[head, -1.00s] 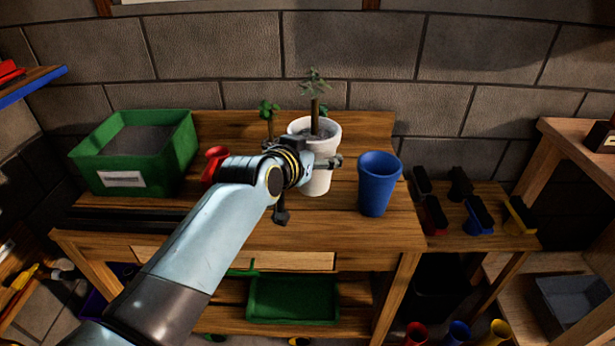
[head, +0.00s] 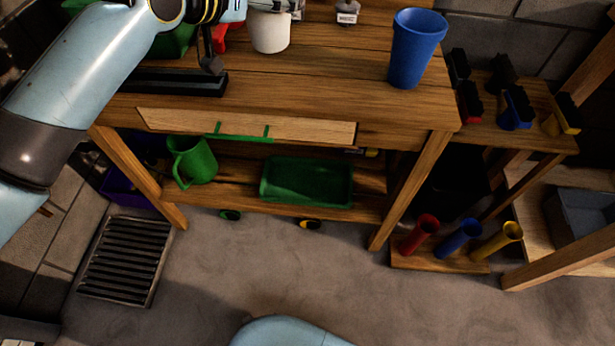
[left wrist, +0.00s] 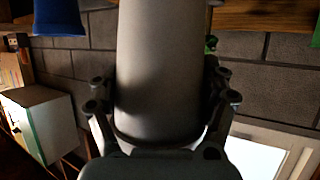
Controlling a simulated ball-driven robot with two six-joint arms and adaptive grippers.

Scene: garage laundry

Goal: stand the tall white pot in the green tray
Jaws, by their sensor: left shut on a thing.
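The tall white pot (head: 270,33) is at the top edge of the head view, over the wooden bench; its upper part is cut off. My left gripper (head: 245,6) is at its left side, partly out of frame. In the left wrist view the pot (left wrist: 160,70) fills the middle, with the left gripper's fingers (left wrist: 160,103) shut around both its sides. I cannot tell whether its base touches the bench. The green tray (head: 305,182) lies on the bench's lower shelf, in the right half, and looks empty. My right gripper is not in view.
A blue cup (head: 413,50) stands on the bench at right. A black tray (head: 165,82) lies at the bench's left front. A green watering can (head: 192,160) stands left of the green tray on the shelf. The drawer front (head: 245,125) is above the shelf.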

